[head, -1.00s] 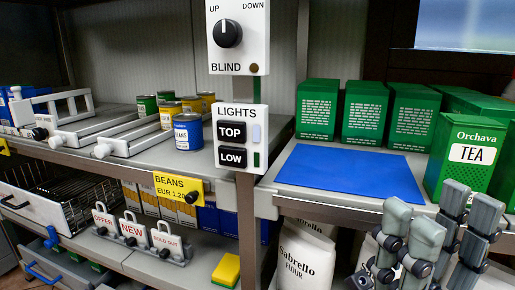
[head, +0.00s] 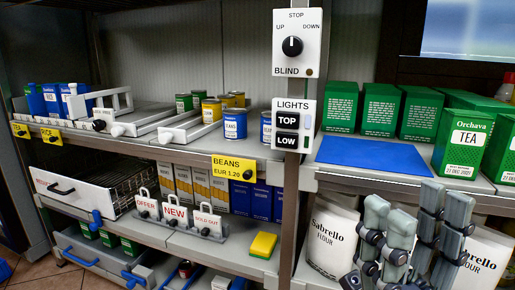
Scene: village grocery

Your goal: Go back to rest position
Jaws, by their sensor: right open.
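My right gripper (head: 414,230) is at the lower right of the head view, in front of the flour bags below the shelf with the blue mat. Its grey fingers point up and stand apart, with nothing held between them. The lower part of the gripper runs out of the bottom of the picture. My left gripper is not in the picture.
Green tea boxes (head: 465,137) stand around the blue mat (head: 362,153) on the right shelf. Flour bags (head: 333,236) are close behind my right gripper. A light panel (head: 292,126) hangs on the post. A yellow sponge (head: 263,245) lies on the lower left shelf.

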